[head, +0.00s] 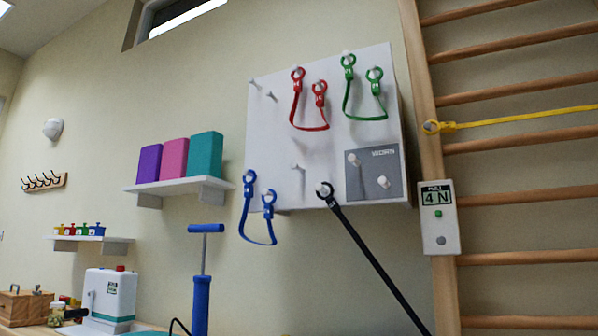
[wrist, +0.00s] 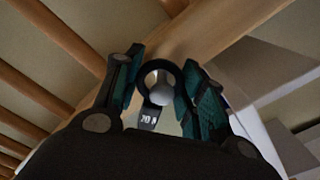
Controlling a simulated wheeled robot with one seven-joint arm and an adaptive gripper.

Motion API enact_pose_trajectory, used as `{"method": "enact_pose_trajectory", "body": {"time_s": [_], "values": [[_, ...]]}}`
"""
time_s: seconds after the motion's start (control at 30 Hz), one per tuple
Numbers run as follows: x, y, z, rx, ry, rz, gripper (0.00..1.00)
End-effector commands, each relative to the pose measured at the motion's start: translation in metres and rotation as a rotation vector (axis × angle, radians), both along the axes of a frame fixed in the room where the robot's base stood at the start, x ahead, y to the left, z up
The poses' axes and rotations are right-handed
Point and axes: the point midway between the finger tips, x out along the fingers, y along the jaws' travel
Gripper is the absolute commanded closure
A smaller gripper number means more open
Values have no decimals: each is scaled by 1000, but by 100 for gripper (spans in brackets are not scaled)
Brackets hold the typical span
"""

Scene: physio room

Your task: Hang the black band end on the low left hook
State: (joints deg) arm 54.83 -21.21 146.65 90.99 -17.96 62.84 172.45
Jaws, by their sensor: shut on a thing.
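The black band (head: 372,253) has one ring end over a peg at the lower middle of the white board (head: 270,130). Its strap runs taut down to the right, out of the head view. In the wrist view my gripper (wrist: 161,88) is shut on a black ring end (wrist: 148,118) with a white-lettered tag. A pale round knob shows through that ring; whether they touch I cannot tell. My gripper is outside the head view. A bare peg (head: 297,166) stands up and left of the hung black end. The blue band (head: 258,241) occupies two pegs at the board's lower left.
Red (head: 308,126) and green (head: 365,116) bands hang above. Two bare pegs are at upper left. A grey "WORN" panel (head: 372,188) has two bare pegs. Wooden wall bars (head: 520,147) with a yellow band (head: 525,116) and a "4 N" box (head: 438,218) stand at right.

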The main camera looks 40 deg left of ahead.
Motion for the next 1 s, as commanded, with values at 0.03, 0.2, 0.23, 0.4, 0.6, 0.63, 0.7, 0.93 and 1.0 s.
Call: {"method": "enact_pose_trajectory", "body": {"time_s": [0.03, 0.2, 0.23, 0.4, 0.6, 0.63, 0.7, 0.93, 1.0], "values": [[1, -1, -2, -2, 4, -2, 100], [1, 1, 0, -2, 4, -2, 100], [1, 1, 0, -2, 5, -2, 100], [1, 2, 2, -2, 5, -2, 100], [0, 3, 4, -2, 5, -3, 100], [0, 3, 4, -2, 5, -3, 100], [0, 3, 4, -2, 5, -3, 100], [0, 3, 4, -2, 5, -3, 38], [0, 3, 4, -1, 3, -2, 35]]}}
